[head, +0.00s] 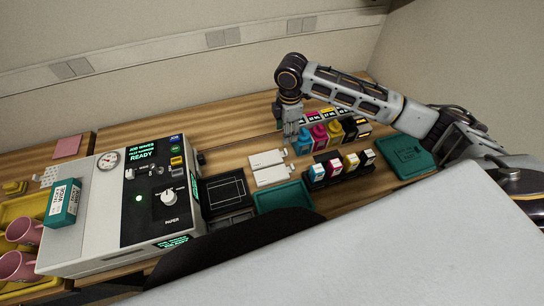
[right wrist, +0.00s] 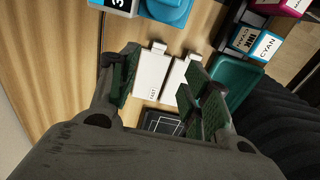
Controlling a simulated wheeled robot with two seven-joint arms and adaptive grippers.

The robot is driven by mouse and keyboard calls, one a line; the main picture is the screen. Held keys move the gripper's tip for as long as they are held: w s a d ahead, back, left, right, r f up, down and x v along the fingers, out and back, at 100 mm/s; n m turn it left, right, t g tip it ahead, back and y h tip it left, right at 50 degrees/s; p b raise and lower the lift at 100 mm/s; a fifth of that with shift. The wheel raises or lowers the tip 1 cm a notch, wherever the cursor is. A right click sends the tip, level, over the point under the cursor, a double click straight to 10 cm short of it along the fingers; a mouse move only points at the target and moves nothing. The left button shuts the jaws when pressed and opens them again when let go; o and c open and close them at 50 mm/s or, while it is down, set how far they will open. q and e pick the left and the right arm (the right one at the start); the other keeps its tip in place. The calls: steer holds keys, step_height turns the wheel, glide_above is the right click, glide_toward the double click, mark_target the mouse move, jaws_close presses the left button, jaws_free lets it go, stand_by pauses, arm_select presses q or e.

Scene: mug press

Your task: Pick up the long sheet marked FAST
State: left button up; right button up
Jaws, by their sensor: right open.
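Two long white sheets lie side by side on the wooden table. The one with small lettering that reads FAST (right wrist: 151,76) is on the left in the right wrist view; it is the farther sheet in the head view (head: 266,158). The other white sheet (right wrist: 175,78) lies beside it, nearer the teal tray; it also shows in the head view (head: 272,175). My right gripper (right wrist: 163,88) is open and empty, its fingers on either side of the sheets in the wrist view. In the head view it (head: 291,135) hangs just beyond the sheets' right ends. My left gripper is not in view.
A teal tray (head: 284,197) sits in front of the sheets, a dark press plate (head: 224,190) to their left. Several ink bottles and cartridges (head: 340,168) stand to the right. The white press machine (head: 90,225) fills the left, with pink mugs (head: 16,266) beside it.

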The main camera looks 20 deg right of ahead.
glide_above(286, 151)
steer(key=shift+a+f, duration=0.15)
steer(key=shift+f, duration=3.1)
steer(key=shift+f, duration=0.1)
steer(key=shift+w+f, duration=0.1)
steer(key=shift+f, duration=2.4)
steer(key=shift+c, duration=0.5)
steer(key=c, duration=0.7)
